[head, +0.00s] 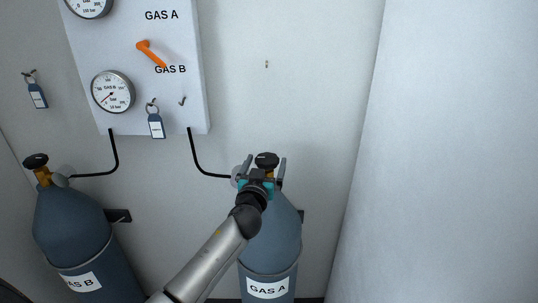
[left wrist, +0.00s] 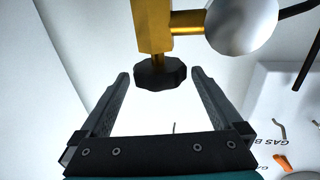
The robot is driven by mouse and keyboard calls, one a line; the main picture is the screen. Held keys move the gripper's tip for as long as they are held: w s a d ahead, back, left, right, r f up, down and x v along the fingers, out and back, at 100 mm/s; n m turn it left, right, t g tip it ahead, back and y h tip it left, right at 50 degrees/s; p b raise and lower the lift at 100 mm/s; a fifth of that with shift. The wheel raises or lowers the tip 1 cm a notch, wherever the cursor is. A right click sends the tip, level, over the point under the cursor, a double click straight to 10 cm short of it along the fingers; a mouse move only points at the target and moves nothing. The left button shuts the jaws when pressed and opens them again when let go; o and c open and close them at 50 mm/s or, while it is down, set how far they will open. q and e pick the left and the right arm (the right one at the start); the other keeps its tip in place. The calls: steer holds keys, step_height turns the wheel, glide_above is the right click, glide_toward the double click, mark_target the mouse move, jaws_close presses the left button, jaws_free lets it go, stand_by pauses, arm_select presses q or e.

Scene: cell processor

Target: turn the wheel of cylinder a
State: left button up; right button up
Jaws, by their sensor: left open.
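Cylinder A (head: 285,242) is a dark blue gas cylinder labelled GAS A, upright at the lower middle of the head view. Its black wheel (head: 266,159) sits on top of a brass valve. My left gripper (head: 265,167) is open at the valve, with one finger on each side of the wheel. In the left wrist view the wheel (left wrist: 160,74) is between the tips of the left gripper (left wrist: 160,77), with gaps on both sides. The brass valve (left wrist: 155,28) and a round grey regulator (left wrist: 241,22) lie beyond it. My arm hides part of the cylinder's top.
Cylinder B (head: 75,240) stands at the left with its own black wheel (head: 36,160). A wall panel (head: 188,100) carries gauges, an orange lever (head: 151,54) and a hanging key tag (head: 156,125). Black hoses run from it to both cylinders. The wall at the right is bare.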

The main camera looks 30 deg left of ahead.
mark_target(269, 153)
arm_select(q)
steer(key=shift+b+x, duration=0.35)
steer(key=shift+x, duration=2.2)
steer(key=c, duration=1.2)
